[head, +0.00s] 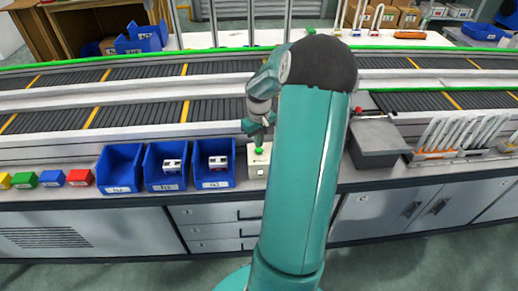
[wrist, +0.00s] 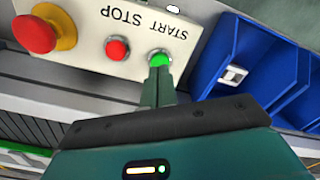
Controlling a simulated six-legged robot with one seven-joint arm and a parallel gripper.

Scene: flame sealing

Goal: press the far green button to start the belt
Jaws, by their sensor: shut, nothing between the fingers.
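A green button (wrist: 159,58) labelled START sits on a white control box (wrist: 95,22) in the wrist view. In the head view this green button (head: 259,151) shows on the box (head: 257,167) at the bench's front, partly behind my arm. My gripper (wrist: 158,72) is shut and empty, its tips at the button's edge; I cannot tell whether they touch it. In the head view my gripper (head: 257,140) is just above the button. A small green spot (head: 310,30) shows on the far side of the belts, too small to identify.
A red STOP button (wrist: 117,48) and a red mushroom knob (wrist: 36,33) on a yellow base share the box. Blue bins (head: 217,167) stand to its left in the head view. Conveyor belts (head: 140,112) run behind. A grey box (head: 376,138) stands to the right.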

